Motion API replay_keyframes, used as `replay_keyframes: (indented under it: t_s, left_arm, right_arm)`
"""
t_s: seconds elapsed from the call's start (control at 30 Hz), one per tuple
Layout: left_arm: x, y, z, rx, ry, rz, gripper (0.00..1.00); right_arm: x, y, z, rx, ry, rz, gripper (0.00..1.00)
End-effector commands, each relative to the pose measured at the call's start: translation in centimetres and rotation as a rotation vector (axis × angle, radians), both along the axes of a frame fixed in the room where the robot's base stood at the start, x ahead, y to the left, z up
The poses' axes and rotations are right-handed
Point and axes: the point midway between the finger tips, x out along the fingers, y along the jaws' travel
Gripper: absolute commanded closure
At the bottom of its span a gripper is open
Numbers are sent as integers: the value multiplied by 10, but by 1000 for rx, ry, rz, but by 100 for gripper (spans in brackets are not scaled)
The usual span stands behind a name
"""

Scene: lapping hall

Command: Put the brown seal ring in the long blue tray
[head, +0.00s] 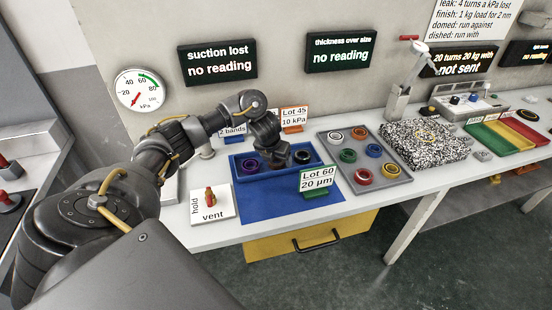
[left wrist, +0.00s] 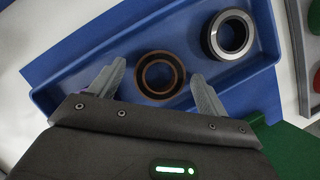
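The brown seal ring (left wrist: 160,75) lies in the long blue tray (left wrist: 65,88), seen in the left wrist view. It shows between the two spread fingers of my left gripper (left wrist: 158,82), with a gap on each side. In the head view my left gripper (head: 275,160) reaches down over the long blue tray (head: 235,161) and hides the brown ring. A black and silver ring (left wrist: 230,34) lies to its right in the tray and also shows in the head view (head: 302,156). A purple ring (head: 249,165) is at the tray's left. My right gripper is out of view.
A blue mat (head: 270,203) lies in front of the tray, with a green Lot 60 sign (head: 317,182) at its right. A grey tray (head: 391,179) with several coloured rings stands to the right, then a speckled plate (head: 425,150). A hold/vent panel (head: 221,206) is at the left.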

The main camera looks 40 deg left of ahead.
Motion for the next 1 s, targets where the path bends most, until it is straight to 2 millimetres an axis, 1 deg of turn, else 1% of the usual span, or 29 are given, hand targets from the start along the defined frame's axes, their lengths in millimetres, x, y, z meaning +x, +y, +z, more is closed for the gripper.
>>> replay_keyframes:
  t_s: [0.17,0.27,0.37,0.5,0.7,0.83,1.0]
  left_arm:
    - [0,0,1,0,0,0,23]
    - [-1,0,8,1,-2,0,23]
    - [-6,0,24,4,-4,-1,23]
    - [-16,-3,54,4,-5,-2,23]
    - [-32,-8,90,3,-3,-2,23]
    - [-38,-10,105,1,-3,-2,23]
    - [-43,-11,112,0,-1,0,23]
  right_arm:
    - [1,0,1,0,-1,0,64]
    - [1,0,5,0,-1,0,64]
    - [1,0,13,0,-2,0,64]
    - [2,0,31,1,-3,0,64]
    - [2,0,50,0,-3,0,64]
    - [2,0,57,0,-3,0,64]
    - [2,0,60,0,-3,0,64]
